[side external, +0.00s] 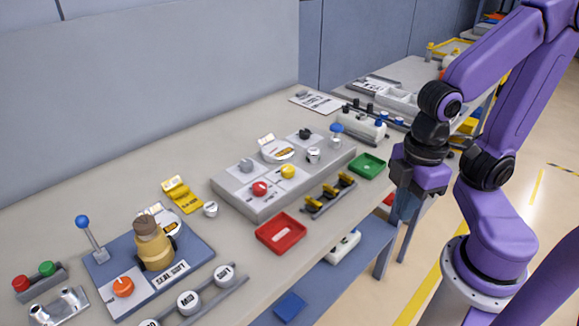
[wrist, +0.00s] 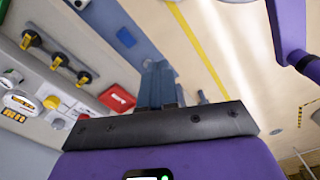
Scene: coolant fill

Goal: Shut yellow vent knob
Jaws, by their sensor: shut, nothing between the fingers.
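A yellow knob (side external: 288,171) stands on a pale square of the grey panel box, near its front right. It also shows in the wrist view (wrist: 51,102) at the left. I cannot read its label or tell its turn position. My gripper (side external: 403,212) is to the right of the panel, off the table's front edge, apart from the knob. In the wrist view its fingers (wrist: 158,72) are together, pointing away from the knob, with nothing held.
A red knob (side external: 260,188) sits beside the yellow one. A rail with yellow-and-black handles (side external: 330,195), a red tray (side external: 281,233) and a green tray (side external: 367,166) lie in front. A blue lever (side external: 90,238) and tan canister (side external: 155,250) stand at the left.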

